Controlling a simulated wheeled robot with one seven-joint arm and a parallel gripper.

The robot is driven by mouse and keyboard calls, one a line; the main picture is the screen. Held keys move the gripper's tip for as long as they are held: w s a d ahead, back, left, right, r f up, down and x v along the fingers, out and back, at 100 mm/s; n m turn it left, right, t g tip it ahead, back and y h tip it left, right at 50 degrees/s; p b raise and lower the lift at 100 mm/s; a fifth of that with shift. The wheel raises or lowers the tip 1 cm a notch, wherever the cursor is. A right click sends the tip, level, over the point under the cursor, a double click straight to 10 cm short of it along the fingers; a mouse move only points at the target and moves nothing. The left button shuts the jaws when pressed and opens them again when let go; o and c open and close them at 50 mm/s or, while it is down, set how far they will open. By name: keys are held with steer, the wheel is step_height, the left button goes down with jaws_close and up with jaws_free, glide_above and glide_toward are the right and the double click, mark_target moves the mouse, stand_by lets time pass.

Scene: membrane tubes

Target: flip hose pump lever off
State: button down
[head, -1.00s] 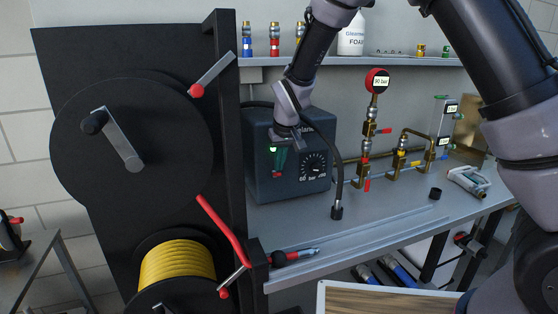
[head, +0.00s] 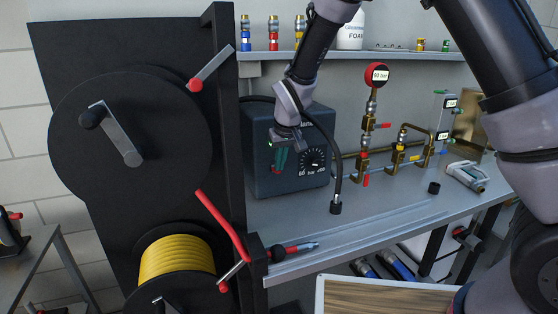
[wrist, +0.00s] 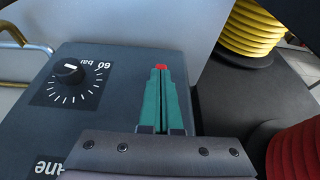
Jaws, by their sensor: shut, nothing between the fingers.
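The pump (head: 262,180) is a dark grey box on the bench, with a round dial marked 60 bar (head: 314,160) on its front. The dial also shows in the wrist view (wrist: 72,72). My gripper (head: 279,168) is in front of the left part of that face. In the wrist view, its teal fingers (wrist: 161,74) are shut with nothing between them. A small red tip, likely the lever (wrist: 161,66), shows just beyond the fingertips. The rest of the lever is hidden behind the fingers. I cannot tell whether they touch it.
A black hose reel stand (head: 225,120) rises close on the left, with yellow hose (head: 177,257) below. A black cable (head: 337,180) hangs right of the pump. A red gauge (head: 377,75) on brass pipework stands further right. A red-handled tool (head: 290,251) lies along the bench front.

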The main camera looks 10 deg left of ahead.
steer(key=f, duration=0.1)
steer(key=s+f, duration=0.1)
steer(key=shift+s+d+f, duration=0.1)
steer(key=shift+d+f, duration=0.2)
steer(key=shift+d, duration=0.05)
steer(key=shift+r, duration=0.8)
steer(key=shift+r, duration=0.1)
